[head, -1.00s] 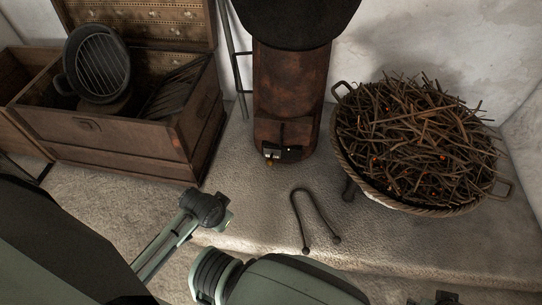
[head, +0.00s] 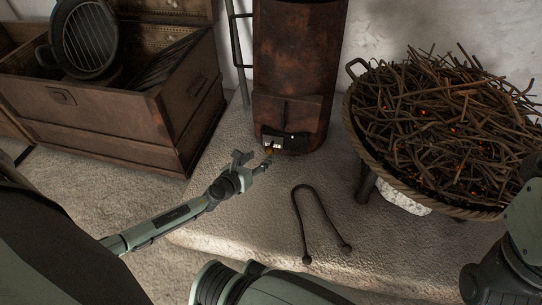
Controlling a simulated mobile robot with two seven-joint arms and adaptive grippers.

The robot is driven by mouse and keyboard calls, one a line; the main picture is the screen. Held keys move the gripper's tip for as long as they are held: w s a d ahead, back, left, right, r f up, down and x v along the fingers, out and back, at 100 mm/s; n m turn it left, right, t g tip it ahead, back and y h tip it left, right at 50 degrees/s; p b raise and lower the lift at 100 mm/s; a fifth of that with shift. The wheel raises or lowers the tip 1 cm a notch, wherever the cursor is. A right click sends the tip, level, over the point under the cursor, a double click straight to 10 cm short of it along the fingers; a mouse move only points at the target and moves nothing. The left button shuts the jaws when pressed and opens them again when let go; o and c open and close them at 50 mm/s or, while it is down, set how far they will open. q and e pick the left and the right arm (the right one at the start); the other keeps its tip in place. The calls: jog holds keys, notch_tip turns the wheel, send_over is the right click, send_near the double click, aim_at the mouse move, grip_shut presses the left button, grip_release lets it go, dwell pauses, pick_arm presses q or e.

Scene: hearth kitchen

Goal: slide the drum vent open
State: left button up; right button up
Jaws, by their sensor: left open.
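The rusty drum (head: 300,65) stands upright against the back wall. The vent (head: 290,141) is low on its front, with a dark plate, pale openings and a small brass-coloured knob (head: 268,149) at the left end. My left gripper (head: 254,159) is open just in front of and below the knob. One finger is left of the knob and the other is close under it. I cannot tell whether that finger touches it. My right arm shows at the right edge, but I cannot make out its gripper.
A basket of twigs with glowing embers (head: 430,130) stands to the right on dark legs. Tongs (head: 297,215) lie on the stone ledge (head: 235,230). An open wooden chest (head: 110,120) holding a round grill pan (head: 88,38) is at the left.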

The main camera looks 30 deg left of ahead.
aim_at(267, 152)
pick_arm(q)
jog(key=b+x, duration=0.2)
jog(key=x, duration=0.5)
jog(key=shift+w+f+b, duration=0.25)
jog(key=shift+w+b, duration=0.1)
jog(key=shift+b, duration=0.05)
grip_shut()
